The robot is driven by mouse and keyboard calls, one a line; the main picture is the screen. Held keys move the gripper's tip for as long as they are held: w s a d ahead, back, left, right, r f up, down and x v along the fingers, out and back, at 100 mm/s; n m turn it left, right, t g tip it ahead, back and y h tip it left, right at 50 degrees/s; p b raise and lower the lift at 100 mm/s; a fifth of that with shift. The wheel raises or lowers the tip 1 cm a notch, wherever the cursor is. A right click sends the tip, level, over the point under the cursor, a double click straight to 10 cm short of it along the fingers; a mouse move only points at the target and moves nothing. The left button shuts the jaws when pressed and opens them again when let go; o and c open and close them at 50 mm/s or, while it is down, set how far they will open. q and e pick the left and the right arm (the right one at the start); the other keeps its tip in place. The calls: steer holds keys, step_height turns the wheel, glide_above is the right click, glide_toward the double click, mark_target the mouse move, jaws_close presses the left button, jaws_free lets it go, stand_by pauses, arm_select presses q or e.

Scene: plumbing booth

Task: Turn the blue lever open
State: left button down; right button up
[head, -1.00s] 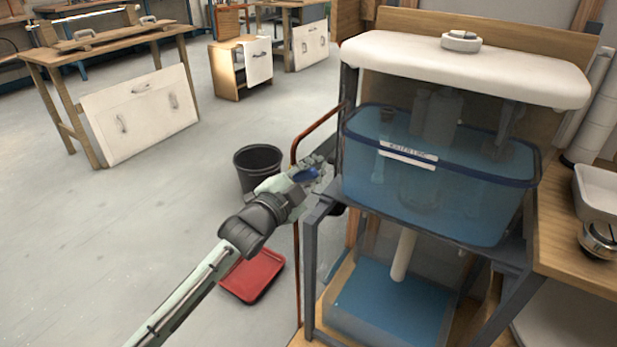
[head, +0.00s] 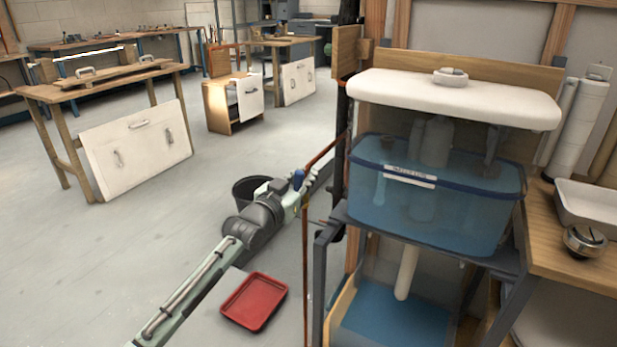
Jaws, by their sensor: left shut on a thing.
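The blue lever (head: 298,179) shows as a small blue piece on the copper pipe, left of the clear blue-water tank. My left gripper (head: 302,188) is at the lever, its arm reaching in from the lower left. It is shut on the lever, though its fingertips are small and partly hidden by the wrist. The copper pipe (head: 306,265) runs down in front of the stand. My right gripper is not in view.
The water tank (head: 440,215) with a white lid (head: 455,97) stands on a dark metal frame just right of the gripper. A black bucket (head: 251,190) and a red tray (head: 255,302) are on the floor. Open floor lies to the left.

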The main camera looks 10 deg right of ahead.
arm_select(q)
steer(key=shift+w+a+n, duration=0.2)
steer(key=shift+a+n, duration=0.1)
steer(key=shift+n, duration=0.2)
steer(key=c, duration=1.4)
jaws_free()
steer(key=shift+o, duration=0.2)
steer(key=v, duration=1.2)
